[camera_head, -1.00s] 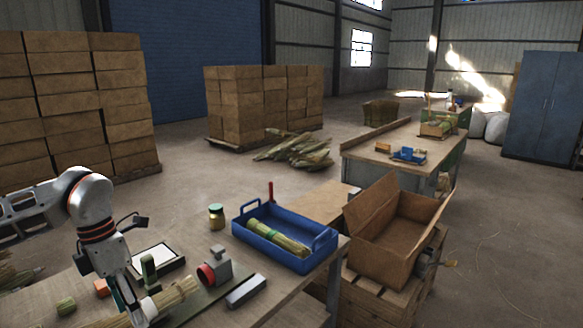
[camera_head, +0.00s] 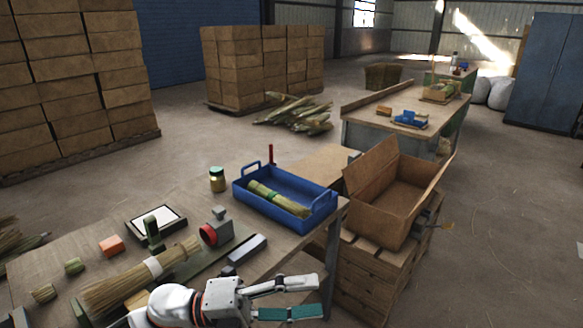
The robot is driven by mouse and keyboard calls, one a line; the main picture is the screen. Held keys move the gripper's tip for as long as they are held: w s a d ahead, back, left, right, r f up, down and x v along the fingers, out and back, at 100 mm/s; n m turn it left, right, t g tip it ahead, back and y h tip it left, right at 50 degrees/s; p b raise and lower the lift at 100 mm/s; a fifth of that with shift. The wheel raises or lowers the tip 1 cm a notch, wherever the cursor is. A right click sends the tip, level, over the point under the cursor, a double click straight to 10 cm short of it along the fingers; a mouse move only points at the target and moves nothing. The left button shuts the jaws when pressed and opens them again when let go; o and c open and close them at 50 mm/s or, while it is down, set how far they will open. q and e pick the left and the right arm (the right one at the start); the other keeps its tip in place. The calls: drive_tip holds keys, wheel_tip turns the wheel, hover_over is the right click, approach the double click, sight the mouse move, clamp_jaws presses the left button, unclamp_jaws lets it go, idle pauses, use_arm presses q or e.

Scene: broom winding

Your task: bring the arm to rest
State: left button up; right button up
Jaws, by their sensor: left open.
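My left gripper (camera_head: 318,297) is at the bottom centre, in front of the workbench's near edge. Its two fingers point right and are spread apart, with nothing between them. The white arm behind it comes in along the bottom edge, and most of it is cut off. A straw broom head (camera_head: 130,279) with a pale band lies on the bench (camera_head: 192,207), left of the gripper and apart from its fingers. My right gripper is not in view.
A blue tray (camera_head: 324,225) holding a tied straw bundle (camera_head: 277,200) stands at the bench's right end. A grey-and-red device (camera_head: 215,232) and a grey block (camera_head: 247,249) lie nearer. An open cardboard box (camera_head: 383,213) sits on a wooden crate (camera_head: 365,275) to the right.

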use_arm(q)
drive_tip(key=w+a+f+n+t+y, duration=0.3)
drive_tip(key=a+f+n+t+y, duration=0.35)
drive_tip(key=n, duration=0.55)
drive_tip(key=w+a+f+n+t+y, duration=0.35)
drive_tip(key=a+f+n+t, duration=0.25)
drive_tip(key=f+n+t, duration=0.45)
drive_tip(key=s+a+f+n+g+y, duration=0.3)
drive_tip(key=s+a+f+n, duration=0.2)
drive_tip(key=s+f, duration=0.2)
drive_tip(key=s+a+f+n+g+y, duration=0.3)
drive_tip(key=s+a+f+n, duration=0.2)
drive_tip(key=f, duration=0.5)
drive_tip(key=s, duration=0.2)
drive_tip(key=shift+s+g+y, duration=0.35)
drive_tip(key=shift+g+y, duration=0.05)
